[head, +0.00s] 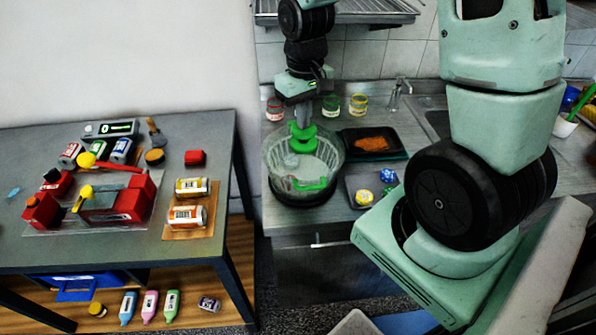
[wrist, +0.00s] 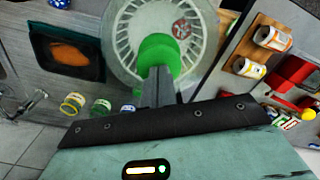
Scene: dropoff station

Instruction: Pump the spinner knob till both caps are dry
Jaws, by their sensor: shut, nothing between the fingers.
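The salad spinner (head: 330,178) stands on the steel counter, a clear ribbed bowl on a dark base. Its green knob (head: 302,138) is at the top centre and also shows in the wrist view (wrist: 158,50). My gripper (head: 303,122) is shut with nothing in it, pointing down right over the knob; its fingertips (wrist: 158,80) overlap the knob in the wrist view. I cannot tell whether they touch it. A red-and-white round piece (wrist: 181,28) shows through the spinner, perhaps a cap. Whether anything inside is wet cannot be seen.
A black tray with orange contents (head: 372,143) and a dark tray with a yellow-white piece (head: 363,197) and a blue piece (head: 388,176) lie right of the spinner. Jars (head: 331,106) stand behind. A table (head: 215,140) with red devices and bottles is at left.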

